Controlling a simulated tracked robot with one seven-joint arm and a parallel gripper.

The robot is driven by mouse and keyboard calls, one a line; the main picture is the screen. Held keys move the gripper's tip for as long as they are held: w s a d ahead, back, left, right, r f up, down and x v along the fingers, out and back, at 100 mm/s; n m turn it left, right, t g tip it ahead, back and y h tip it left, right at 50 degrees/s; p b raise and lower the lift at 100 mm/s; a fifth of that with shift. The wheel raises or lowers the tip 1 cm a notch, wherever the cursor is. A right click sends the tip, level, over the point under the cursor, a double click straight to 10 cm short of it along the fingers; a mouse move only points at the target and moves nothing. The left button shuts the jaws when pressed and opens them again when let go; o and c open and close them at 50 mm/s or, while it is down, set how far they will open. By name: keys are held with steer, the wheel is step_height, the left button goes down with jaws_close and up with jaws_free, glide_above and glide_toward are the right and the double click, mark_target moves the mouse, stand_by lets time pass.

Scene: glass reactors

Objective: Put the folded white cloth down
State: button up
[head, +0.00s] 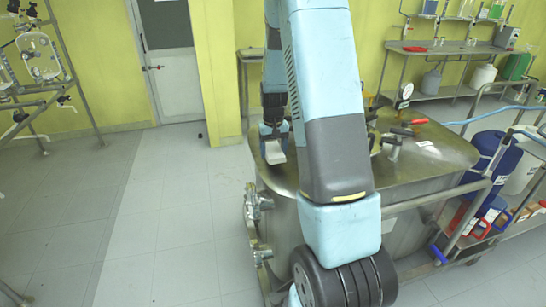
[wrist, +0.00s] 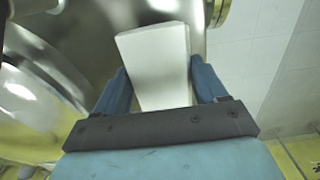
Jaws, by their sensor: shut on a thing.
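The folded white cloth (wrist: 158,62) is a pale flat block in the wrist view, between the two blue fingers of my gripper (wrist: 162,88). My gripper is shut on it, and its far end sticks out past the fingertips. In the head view, my gripper (head: 273,130) points down at the left part of the steel vessel's lid (head: 440,150), and the cloth (head: 275,153) shows below it. I cannot tell whether the cloth touches the lid.
Red-handled valves and a gauge (head: 404,92) stand on the lid, right of my arm. A steel shelf (head: 440,52) with bottles is at the back.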

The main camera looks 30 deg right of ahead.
step_height(320, 180, down, 3)
steer(key=shift+r, duration=0.1)
steer(key=o, duration=1)
